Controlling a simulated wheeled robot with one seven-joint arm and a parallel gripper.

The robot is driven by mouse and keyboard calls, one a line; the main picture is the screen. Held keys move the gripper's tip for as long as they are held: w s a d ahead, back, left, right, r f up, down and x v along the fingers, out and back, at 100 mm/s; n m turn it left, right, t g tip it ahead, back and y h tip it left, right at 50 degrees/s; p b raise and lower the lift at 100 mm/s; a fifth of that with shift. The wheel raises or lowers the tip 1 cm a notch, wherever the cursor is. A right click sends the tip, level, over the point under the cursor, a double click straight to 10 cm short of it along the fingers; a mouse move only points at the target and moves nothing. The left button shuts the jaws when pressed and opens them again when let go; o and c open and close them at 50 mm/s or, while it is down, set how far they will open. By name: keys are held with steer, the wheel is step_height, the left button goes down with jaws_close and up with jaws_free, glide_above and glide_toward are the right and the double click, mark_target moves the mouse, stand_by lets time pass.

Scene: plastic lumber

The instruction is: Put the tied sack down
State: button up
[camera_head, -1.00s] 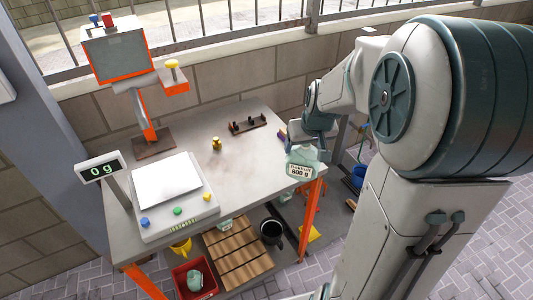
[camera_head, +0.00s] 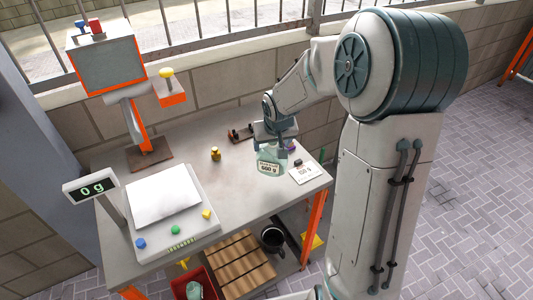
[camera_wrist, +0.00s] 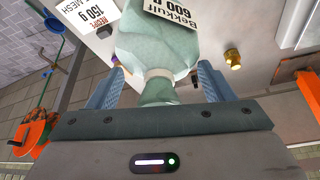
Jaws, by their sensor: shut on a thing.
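The tied sack (camera_head: 270,160) is pale green, with a white label reading 600 g. It shows in the head view over the right part of the table, neck up; whether its bottom touches the tabletop I cannot tell. My gripper (camera_head: 275,140) is shut on its neck from above. In the wrist view the sack (camera_wrist: 158,45) hangs between the two blue fingers of my gripper (camera_wrist: 160,92), its tied neck between them.
The grey table (camera_head: 240,200) carries a scale (camera_head: 165,205) reading 0 g at left, a small brass weight (camera_head: 215,154), a dark rack (camera_head: 240,133) behind the sack and a white card (camera_head: 305,172) right of it. Tabletop between scale and sack is clear.

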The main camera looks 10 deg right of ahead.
mark_target(267, 153)
steer(key=shift+w+a+f, duration=0.65)
steer(key=shift+w+a, duration=0.1)
steer(key=shift+w, duration=0.1)
steer(key=shift+f, duration=2)
steer(key=o, duration=2)
steer(key=shift+f, duration=0.1)
steer(key=shift+c, duration=0.2)
